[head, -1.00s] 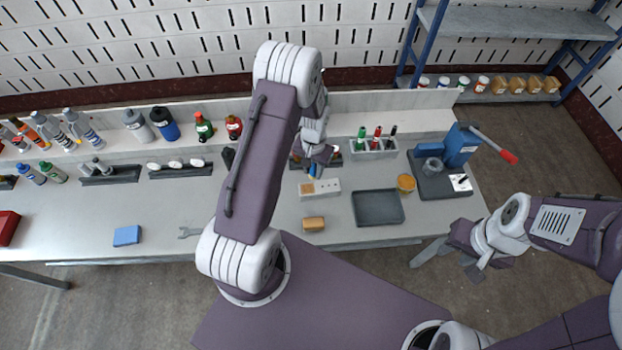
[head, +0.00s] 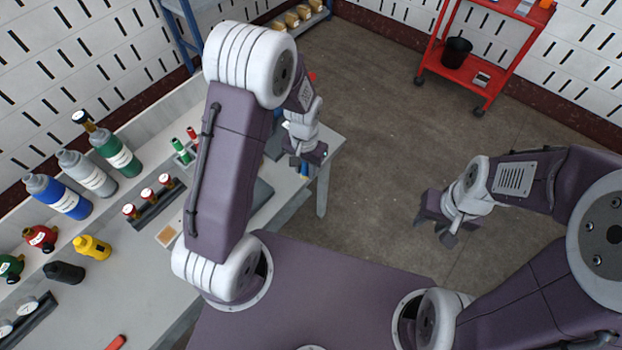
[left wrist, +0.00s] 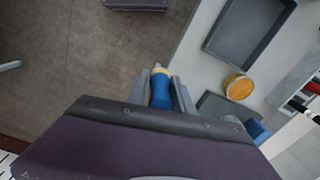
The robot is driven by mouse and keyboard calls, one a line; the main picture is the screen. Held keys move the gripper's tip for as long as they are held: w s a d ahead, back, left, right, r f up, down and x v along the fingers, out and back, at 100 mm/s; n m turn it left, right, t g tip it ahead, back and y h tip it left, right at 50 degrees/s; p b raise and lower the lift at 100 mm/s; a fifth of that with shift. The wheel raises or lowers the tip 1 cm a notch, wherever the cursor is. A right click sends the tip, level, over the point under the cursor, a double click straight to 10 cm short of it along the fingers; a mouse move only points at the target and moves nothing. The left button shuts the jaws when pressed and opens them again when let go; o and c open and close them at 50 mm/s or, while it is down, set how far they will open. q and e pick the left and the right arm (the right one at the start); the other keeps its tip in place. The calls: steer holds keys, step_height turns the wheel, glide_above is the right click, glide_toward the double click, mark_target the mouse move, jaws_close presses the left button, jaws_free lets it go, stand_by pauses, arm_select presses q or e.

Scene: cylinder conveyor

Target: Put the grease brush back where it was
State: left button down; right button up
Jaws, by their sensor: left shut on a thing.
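My left gripper (head: 306,158) is shut on the grease brush (head: 304,172), past the right edge of the bench in the head view. In the left wrist view the brush (left wrist: 160,90) shows a blue handle, a yellowish band and a pale tip, between the fingers (left wrist: 163,93) and over the floor. My right gripper (head: 436,232) hangs over bare floor with its fingers apart; nothing shows between them.
The bench (head: 120,300) carries several bottles along the left. In the left wrist view, a grey tray (left wrist: 245,35), an orange-yellow tin (left wrist: 239,87) and a dark base plate (left wrist: 222,112) lie to the right. A red cart (head: 462,62) stands at the back; open floor lies between.

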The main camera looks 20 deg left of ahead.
arm_select(q)
steer(key=shift+w+d+f+b, duration=0.15)
steer(key=shift+d+b, duration=0.05)
steer(key=shift+d, duration=0.15)
steer(key=shift+w+d+f+b, duration=0.1)
steer(key=shift+d+f+b, duration=0.05)
steer(key=shift+d, duration=0.2)
steer(key=shift+s+m, duration=0.15)
steer(key=shift+m, duration=0.15)
steer(key=shift+a, duration=0.25)
steer(key=p, duration=0.1)
glide_above(279, 181)
step_height(279, 181, down, 7)
steer(key=shift+a+r, duration=0.1)
steer(key=shift+a, duration=0.05)
step_height(279, 181, down, 4)
steer(key=shift+r, duration=0.15)
steer(key=shift+f, duration=0.2)
steer(key=shift+f, duration=0.1)
steer(key=c, duration=1.1)
jaws_free()
